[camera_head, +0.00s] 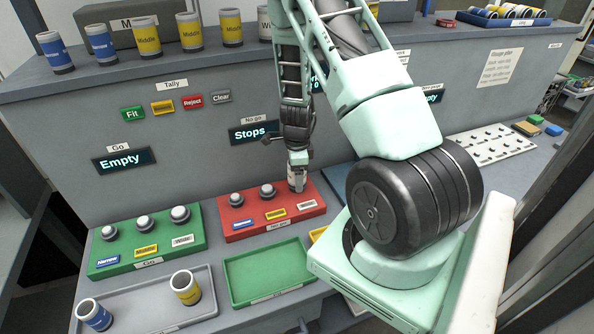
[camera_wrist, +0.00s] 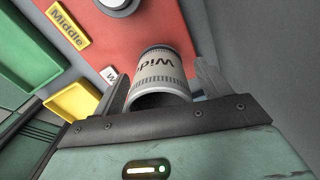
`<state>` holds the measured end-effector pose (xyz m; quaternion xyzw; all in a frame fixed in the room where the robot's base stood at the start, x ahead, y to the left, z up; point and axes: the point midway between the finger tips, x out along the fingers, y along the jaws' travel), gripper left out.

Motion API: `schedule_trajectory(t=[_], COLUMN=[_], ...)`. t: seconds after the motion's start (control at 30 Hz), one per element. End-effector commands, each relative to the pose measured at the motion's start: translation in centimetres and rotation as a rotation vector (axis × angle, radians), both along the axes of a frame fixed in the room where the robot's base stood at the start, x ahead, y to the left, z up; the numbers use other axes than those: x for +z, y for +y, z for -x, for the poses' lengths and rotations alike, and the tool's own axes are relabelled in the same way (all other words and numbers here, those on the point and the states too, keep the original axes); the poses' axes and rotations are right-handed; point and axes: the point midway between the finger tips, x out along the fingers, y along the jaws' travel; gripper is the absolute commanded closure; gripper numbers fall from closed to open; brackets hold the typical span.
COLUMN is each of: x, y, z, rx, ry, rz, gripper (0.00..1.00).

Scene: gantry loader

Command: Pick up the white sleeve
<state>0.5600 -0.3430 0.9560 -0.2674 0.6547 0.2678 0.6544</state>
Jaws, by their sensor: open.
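A white sleeve (camera_head: 296,181) marked Wide stands at the right end of the red No go block (camera_head: 236,212), by the white Wide label. It also shows in the wrist view (camera_wrist: 162,75), upside down in the picture, with its near end open towards the camera. My gripper (camera_head: 298,160) is above it, pointing down. In the wrist view its open fingers (camera_wrist: 163,85) stand either side of the sleeve, with a visible gap on the right. Contact on the left cannot be told. Another white sleeve (camera_head: 265,24) stands on the shelf, partly hidden by my arm.
A green Go block (camera_head: 150,250) with several grey plugs is at left. A grey tray (camera_head: 150,305) holds a blue sleeve (camera_head: 94,314) and a yellow sleeve (camera_head: 185,288). A green tray (camera_head: 268,274) is empty. Several sleeves line the shelf; a grey panel rises behind the red block.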

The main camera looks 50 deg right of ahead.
Motion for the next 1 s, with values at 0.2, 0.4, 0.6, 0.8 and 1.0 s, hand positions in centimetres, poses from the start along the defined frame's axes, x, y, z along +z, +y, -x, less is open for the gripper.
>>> schedule_trajectory(t=[0.2,0.4,0.6,0.8,1.0], x=[-0.3,-0.3,-0.2,0.2,3.2], y=[0.0,0.0,0.0,-0.1,0.0], z=[-0.1,-0.1,-0.1,-0.1,-0.2], rx=[0.000,0.000,0.000,0.001,0.002], ry=[-0.001,-0.001,-0.002,-0.003,-0.007], rz=[0.000,0.000,0.001,0.003,0.004], gripper=[0.24,0.63,0.91,0.91,0.91])
